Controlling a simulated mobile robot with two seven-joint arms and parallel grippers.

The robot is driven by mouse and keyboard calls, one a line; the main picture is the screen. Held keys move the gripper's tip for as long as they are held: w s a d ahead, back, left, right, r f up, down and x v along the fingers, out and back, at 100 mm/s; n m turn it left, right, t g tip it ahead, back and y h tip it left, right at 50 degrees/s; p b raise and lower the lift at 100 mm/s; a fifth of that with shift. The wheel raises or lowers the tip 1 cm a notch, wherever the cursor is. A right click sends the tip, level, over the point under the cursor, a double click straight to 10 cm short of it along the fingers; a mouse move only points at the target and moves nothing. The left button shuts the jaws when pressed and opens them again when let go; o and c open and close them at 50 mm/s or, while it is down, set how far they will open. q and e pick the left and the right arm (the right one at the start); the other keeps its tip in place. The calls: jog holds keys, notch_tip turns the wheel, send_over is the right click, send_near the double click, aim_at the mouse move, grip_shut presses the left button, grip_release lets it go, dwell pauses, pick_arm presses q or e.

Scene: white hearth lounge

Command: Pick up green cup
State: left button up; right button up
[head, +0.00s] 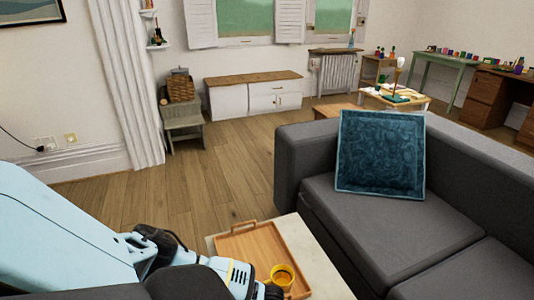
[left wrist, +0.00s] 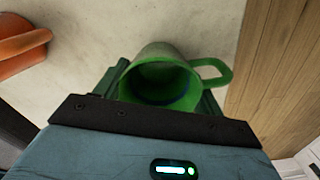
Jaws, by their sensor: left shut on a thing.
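A green cup (left wrist: 160,52) shows in the left wrist view, with its handle to the right and its dark open mouth toward the camera. My left gripper (left wrist: 160,88) is shut on the cup, one finger on each side of it. Whether the cup touches the pale surface behind it I cannot tell. In the head view my left gripper (head: 268,291) is at the bottom edge, by the low table, and the green cup is hidden or out of frame there. My right gripper is not in view.
A wooden tray (head: 245,252) and a yellow cup (head: 283,276) are on the pale low table (head: 312,262). An orange object (left wrist: 22,44) lies left of the green cup in the wrist view. A grey sofa (head: 375,235) with a teal cushion (head: 380,155) stands right. Floor (head: 190,195) beyond is clear.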

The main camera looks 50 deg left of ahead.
pick_arm(q)
jog(key=shift+c, duration=1.2)
jog(key=shift+r, duration=0.1)
jog(key=shift+r+p, duration=0.3)
jog(key=shift+r, duration=0.4)
notch_tip(320, 180, up, 2)
jog(key=shift+s+a+r+p, duration=0.15)
jog(key=shift+p, duration=0.25)
jog(key=s+a, duration=0.3)
jog(key=s, duration=0.1)
jog(key=s+a, duration=0.2)
jog(key=s, duration=0.2)
jog(key=s+a+r+p, duration=0.1)
jog(key=s+a, duration=0.2)
jog(key=s, duration=0.2)
jog(key=shift+a, duration=0.3)
jog(key=shift+w, duration=0.1)
